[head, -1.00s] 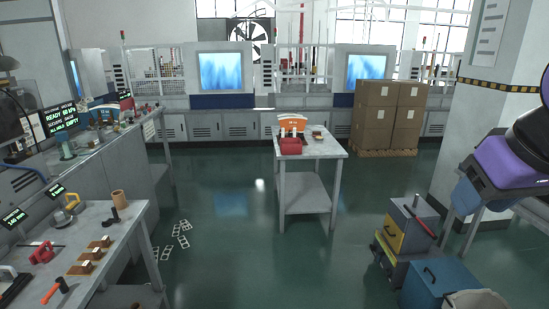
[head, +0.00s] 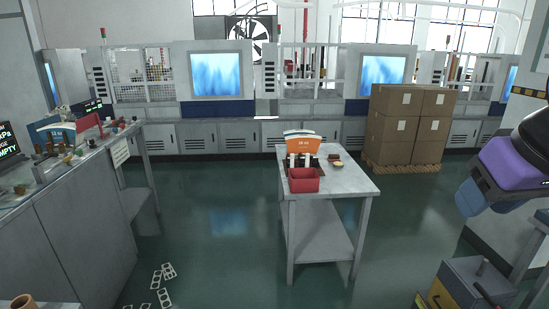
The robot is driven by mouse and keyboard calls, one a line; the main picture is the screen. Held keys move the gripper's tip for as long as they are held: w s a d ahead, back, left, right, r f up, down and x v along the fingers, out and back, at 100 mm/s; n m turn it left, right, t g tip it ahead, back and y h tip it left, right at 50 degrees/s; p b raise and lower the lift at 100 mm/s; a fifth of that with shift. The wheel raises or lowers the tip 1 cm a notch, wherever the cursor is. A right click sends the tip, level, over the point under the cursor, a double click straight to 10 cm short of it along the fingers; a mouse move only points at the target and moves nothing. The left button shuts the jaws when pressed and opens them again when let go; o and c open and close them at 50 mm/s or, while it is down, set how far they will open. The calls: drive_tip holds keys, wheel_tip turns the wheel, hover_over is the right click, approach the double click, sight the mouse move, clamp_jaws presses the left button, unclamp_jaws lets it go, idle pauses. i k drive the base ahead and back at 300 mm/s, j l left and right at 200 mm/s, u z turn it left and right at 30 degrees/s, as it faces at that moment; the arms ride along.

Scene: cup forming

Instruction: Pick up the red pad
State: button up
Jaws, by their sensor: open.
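I cannot make out a red pad for sure. A small grey table (head: 352,180) stands ahead, a little right of the middle. An open red bin (head: 304,180) sits at its front left. Behind the bin are a dark holder with white upright pieces and an orange and white sign (head: 302,143). A small reddish-brown item (head: 334,156) lies to their right beside a small yellowish round thing (head: 338,164); both are too small to tell. My purple and black arm shows at the right edge, but my gripper is out of view.
A long grey bench (head: 50,215) with small items runs along the left. Stacked cartons (head: 408,125) stand on a pallet at the back right. A grey toolbox (head: 475,283) is at the lower right. Flat white frames (head: 163,285) lie on the floor. Green floor is open around the table.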

sight(332, 157)
drive_tip(key=i+j+z, duration=0.15)
drive_tip(key=i, duration=0.3)
drive_tip(key=i+z, duration=0.1)
drive_tip(key=i, duration=0.35)
drive_tip(key=i+j+z, duration=0.15)
drive_tip(key=i, duration=0.3)
drive_tip(key=i+j+z, duration=0.1)
drive_tip(key=i+j, duration=0.2)
drive_tip(key=i, duration=0.15)
